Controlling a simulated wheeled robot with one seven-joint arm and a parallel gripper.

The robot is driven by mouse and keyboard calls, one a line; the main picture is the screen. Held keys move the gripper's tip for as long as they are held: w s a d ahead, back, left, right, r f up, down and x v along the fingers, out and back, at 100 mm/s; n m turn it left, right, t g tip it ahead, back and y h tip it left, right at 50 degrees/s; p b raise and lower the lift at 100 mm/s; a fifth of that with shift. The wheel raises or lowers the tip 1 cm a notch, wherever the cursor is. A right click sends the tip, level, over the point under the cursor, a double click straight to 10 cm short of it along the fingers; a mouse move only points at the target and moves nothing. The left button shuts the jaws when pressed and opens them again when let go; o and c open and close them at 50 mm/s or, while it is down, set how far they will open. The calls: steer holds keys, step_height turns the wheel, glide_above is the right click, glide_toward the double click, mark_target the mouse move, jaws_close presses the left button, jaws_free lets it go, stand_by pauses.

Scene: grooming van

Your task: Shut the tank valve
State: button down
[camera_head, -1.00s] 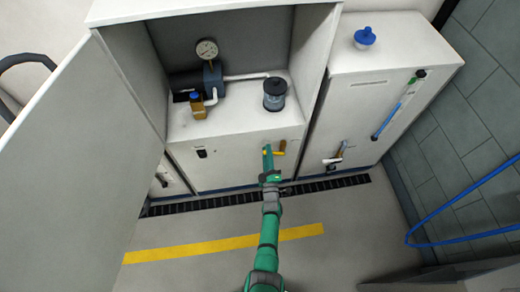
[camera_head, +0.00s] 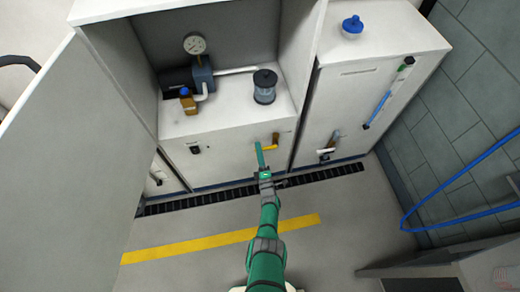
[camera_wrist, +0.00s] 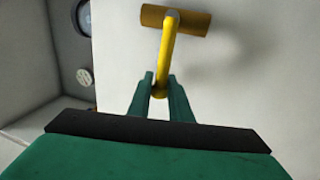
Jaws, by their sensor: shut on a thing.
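A brass valve body (camera_head: 276,138) with a yellow lever (camera_head: 269,148) sits on the front panel of the middle cabinet. In the wrist view the brass body (camera_wrist: 190,22) lies across the top, and the lever (camera_wrist: 166,50) runs down from it, at about a right angle to it. My gripper (camera_head: 260,152) is at the lever's free end. The wrist view shows my gripper (camera_wrist: 160,92) with its two green fingers shut on that end, one on each side.
A pressure gauge (camera_head: 194,44), a small brass bottle (camera_head: 187,102) and a clear jar (camera_head: 264,87) stand in the cabinet above. A white unit (camera_head: 375,75) with a blue cap stands to the right, with another handle (camera_head: 328,153) low on it. The open door (camera_head: 60,170) fills the left.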

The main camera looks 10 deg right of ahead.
steer(key=shift+f, duration=0.1)
steer(key=c, duration=1.7)
jaws_free()
steer(key=shift+c, duration=0.2)
steer(key=shift+s, duration=0.1)
steer(key=v, duration=1)
steer(key=shift+s, duration=0.35)
steer(key=shift+f, duration=0.1)
